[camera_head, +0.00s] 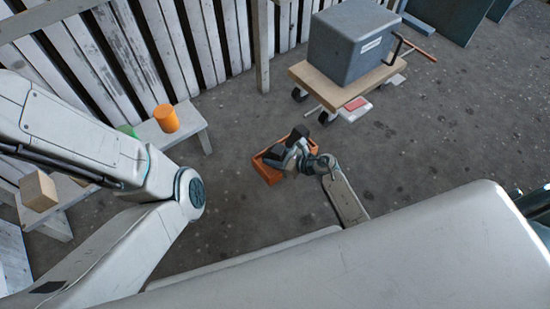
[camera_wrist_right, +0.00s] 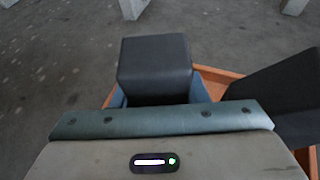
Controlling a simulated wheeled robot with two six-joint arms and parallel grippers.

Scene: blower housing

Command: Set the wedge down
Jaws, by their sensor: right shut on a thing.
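A dark grey wedge (camera_wrist_right: 155,68) is between the blue-grey fingers of my right gripper (camera_wrist_right: 160,98), which is shut on it. In the head view the held wedge (camera_head: 274,153) is at the orange tray (camera_head: 268,173), on the tray's left side. My right gripper (camera_head: 284,154) reaches over the tray from the right. I cannot tell whether the wedge touches the tray's floor. A second dark piece (camera_head: 299,134) is at the tray's far side and shows at the right in the wrist view (camera_wrist_right: 282,98). My left gripper is out of view.
A wheeled wooden dolly (camera_head: 310,82) carries a grey box (camera_head: 350,42) at the back. A red-and-white item (camera_head: 355,105) lies beside it. Floor around the tray is mostly clear.

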